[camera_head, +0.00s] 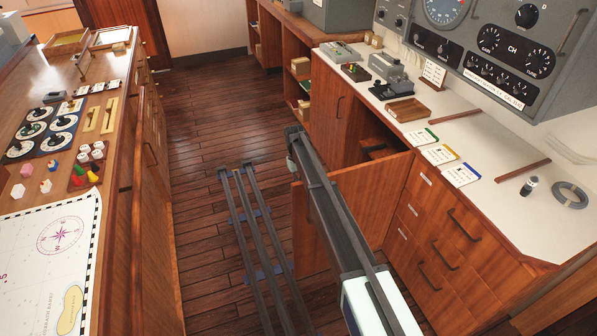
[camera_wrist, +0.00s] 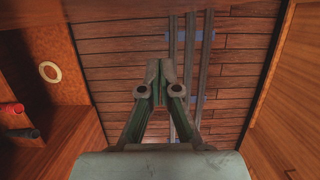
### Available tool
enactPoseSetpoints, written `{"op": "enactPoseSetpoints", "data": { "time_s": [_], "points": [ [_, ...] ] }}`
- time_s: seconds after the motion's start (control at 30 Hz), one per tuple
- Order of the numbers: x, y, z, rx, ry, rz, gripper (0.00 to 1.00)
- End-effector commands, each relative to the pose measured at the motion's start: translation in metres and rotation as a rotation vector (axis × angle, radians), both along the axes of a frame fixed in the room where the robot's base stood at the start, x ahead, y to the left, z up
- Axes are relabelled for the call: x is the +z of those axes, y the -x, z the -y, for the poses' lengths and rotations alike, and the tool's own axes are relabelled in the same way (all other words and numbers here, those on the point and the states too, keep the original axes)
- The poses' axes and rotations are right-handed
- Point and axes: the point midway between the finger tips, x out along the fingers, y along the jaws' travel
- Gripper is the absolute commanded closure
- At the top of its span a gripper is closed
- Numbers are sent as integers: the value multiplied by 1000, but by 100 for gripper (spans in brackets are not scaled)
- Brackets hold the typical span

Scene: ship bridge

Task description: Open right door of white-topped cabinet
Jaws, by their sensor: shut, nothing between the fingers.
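The white-topped cabinet (camera_head: 490,147) runs along the right side in the head view. Its right door (camera_head: 372,204) stands swung out over the floor, roughly square to the cabinet front, with a dark opening (camera_head: 378,138) behind it. The left door (camera_head: 335,108) is flush with the front and has a dark handle. My arm crosses in front of the open door and hides part of it. My gripper (camera_wrist: 160,70) is shut and empty in the wrist view, above the floor. I cannot make out its fingers in the head view, nor any contact with the door.
Drawers (camera_head: 436,235) with dark handles sit right of the opening. Floor rails (camera_head: 250,235) run along the aisle. A chart counter (camera_head: 45,240) stands at left. The wrist view shows a pale ring (camera_wrist: 50,72) at left and a wooden panel (camera_wrist: 297,95) at right. The far aisle floor is clear.

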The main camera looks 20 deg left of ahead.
Motion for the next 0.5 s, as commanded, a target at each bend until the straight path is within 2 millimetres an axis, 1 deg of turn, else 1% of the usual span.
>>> {"op": "enactPoseSetpoints", "data": {
  "time_s": [0.07,0.13,0.23,0.33,0.5],
  "points": [
    [-12,4,3,0,2,-2,100],
    [-9,14,12,0,0,0,100],
    [-10,23,20,0,0,0,100],
    [-12,29,25,0,0,0,100],
    [-13,33,28,1,0,0,100]
  ]
}}
